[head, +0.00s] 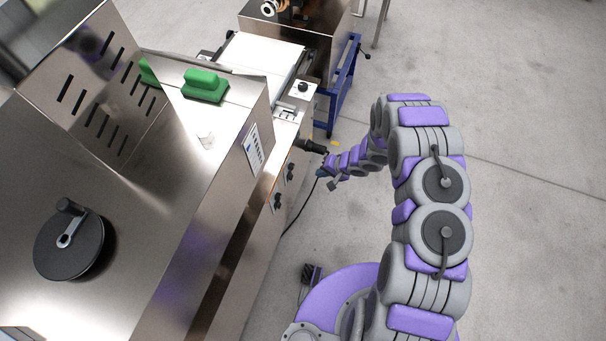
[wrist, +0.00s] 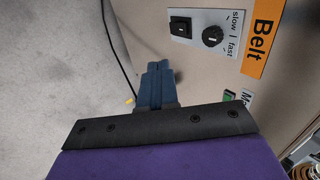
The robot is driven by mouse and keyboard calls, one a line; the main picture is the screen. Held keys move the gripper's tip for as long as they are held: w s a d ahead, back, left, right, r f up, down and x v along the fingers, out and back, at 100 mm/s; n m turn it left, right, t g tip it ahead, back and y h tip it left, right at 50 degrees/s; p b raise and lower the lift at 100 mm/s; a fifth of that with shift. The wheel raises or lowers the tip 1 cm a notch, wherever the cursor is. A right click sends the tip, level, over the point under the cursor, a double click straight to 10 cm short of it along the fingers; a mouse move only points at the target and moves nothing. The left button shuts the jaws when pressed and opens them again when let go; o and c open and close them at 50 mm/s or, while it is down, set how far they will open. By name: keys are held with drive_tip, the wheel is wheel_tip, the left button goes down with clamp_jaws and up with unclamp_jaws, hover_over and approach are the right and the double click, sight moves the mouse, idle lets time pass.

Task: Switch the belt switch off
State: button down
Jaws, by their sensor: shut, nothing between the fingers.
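The belt switch (wrist: 181,28) is a black rocker on a pale plate at the upper right of the wrist view. A round black knob marked slow and fast (wrist: 213,37) sits beside it, and an orange Belt label (wrist: 263,38) is to the right. Which way the rocker is set is too small to tell. My gripper (wrist: 158,66) is shut and empty, with its blue fingers together, lower left of the switch in the wrist view and apart from it in the picture. In the head view my gripper (head: 321,174) is beside the machine's right side.
A green button (wrist: 230,97) with a partly hidden label sits lower on the panel. The steel machine (head: 170,230) fills the left of the head view. The white belt (head: 258,60) lies at the back. A black cable hangs near my gripper. Grey floor on the right is open.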

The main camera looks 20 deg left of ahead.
sight(290, 176)
drive_tip(key=shift+s+a+f, duration=0.15)
drive_tip(key=shift+a, duration=0.25)
drive_tip(key=a+r+b+x, duration=0.1)
drive_tip(key=b+x, duration=0.2)
drive_tip(key=x, duration=1)
drive_tip(key=shift+a+b, duration=0.35)
